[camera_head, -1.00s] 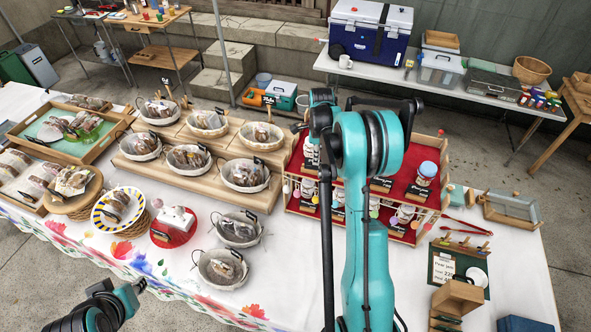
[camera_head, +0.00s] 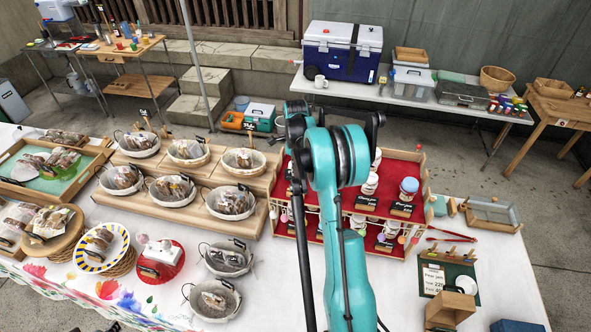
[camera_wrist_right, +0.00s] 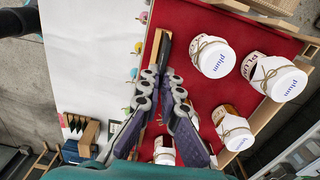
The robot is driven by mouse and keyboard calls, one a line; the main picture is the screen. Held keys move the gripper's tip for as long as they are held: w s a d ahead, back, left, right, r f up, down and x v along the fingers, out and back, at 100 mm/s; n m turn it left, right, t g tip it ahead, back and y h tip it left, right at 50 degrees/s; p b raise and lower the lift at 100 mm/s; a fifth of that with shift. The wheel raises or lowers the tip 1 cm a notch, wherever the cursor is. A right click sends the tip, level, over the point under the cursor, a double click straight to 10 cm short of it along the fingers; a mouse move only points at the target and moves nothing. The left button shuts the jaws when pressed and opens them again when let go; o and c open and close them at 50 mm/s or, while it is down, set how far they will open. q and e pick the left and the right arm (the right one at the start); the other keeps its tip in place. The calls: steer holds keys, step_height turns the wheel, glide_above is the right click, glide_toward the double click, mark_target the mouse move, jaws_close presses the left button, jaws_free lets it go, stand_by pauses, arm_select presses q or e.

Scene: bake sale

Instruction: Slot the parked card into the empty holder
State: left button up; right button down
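My right gripper (camera_wrist_right: 165,78) points down at the red-lined jam rack (camera_wrist_right: 190,70). Its fingers converge on a narrow dark piece (camera_wrist_right: 160,52), which looks like a black card seen edge-on, beside the rack's pale wooden edge strip. Whether it touches the strip is unclear. Black name cards (camera_head: 366,203) stand in front of jars on the rack. My right arm hides the right gripper and part of the rack in the head view. I cannot pick out an empty holder.
White-capped plum jars (camera_wrist_right: 215,58) stand close to the right of the right gripper. Baskets on wooden steps (camera_head: 255,192) are left of the rack. A green board (camera_head: 440,280) and a wooden box (camera_head: 450,308) are to its right. Cake pops line the rack's front.

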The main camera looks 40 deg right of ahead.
mark_target(296, 178)
steer(key=shift+f+b, duration=1.85)
steer(key=shift+f, duration=0.75)
steer(key=shift+b, duration=0.65)
steer(key=shift+f+b, duration=1)
steer(key=shift+f, duration=0.25)
steer(key=c, duration=1.6)
jaws_free()
steer(key=shift+c, duration=0.2)
step_height(296, 178, up, 12)
steer(key=shift+r, duration=0.1)
